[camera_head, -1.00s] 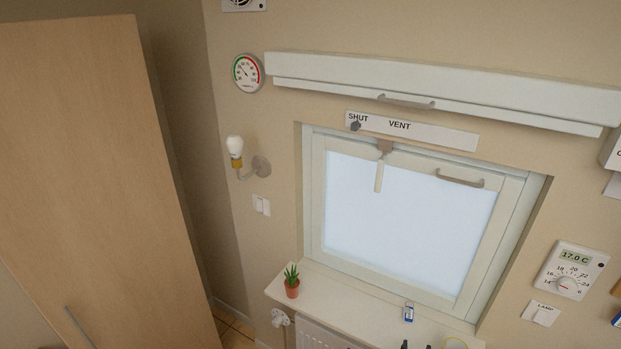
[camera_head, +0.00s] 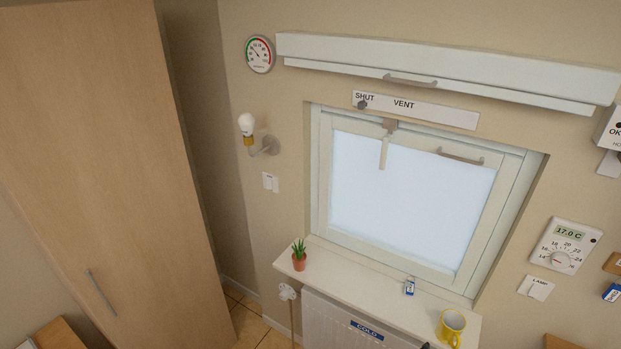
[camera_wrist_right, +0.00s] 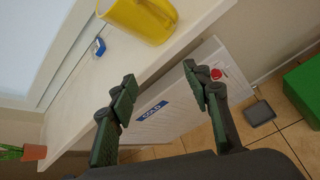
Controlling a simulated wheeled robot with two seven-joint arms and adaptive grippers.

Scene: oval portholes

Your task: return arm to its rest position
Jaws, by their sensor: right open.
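My right gripper (camera_wrist_right: 158,97) is open and empty in the right wrist view. Its two dark fingers stand apart in front of the radiator (camera_wrist_right: 178,112) with its blue COLD label, below the windowsill (camera_wrist_right: 75,85). A yellow mug (camera_wrist_right: 140,18) stands on the sill beyond the fingers, apart from them. In the head view, only a small dark piece, possibly the right gripper's tip, shows at the bottom edge by the mug (camera_head: 452,326). My left gripper is in neither view.
The window (camera_head: 410,200) is closed, its slider by SHUT. A potted plant (camera_head: 299,256) and a blue tag (camera_head: 409,287) are on the sill. A tall wooden cabinet (camera_head: 100,150) stands at left. A green box (camera_wrist_right: 305,88) is on the tiled floor at right in the wrist view.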

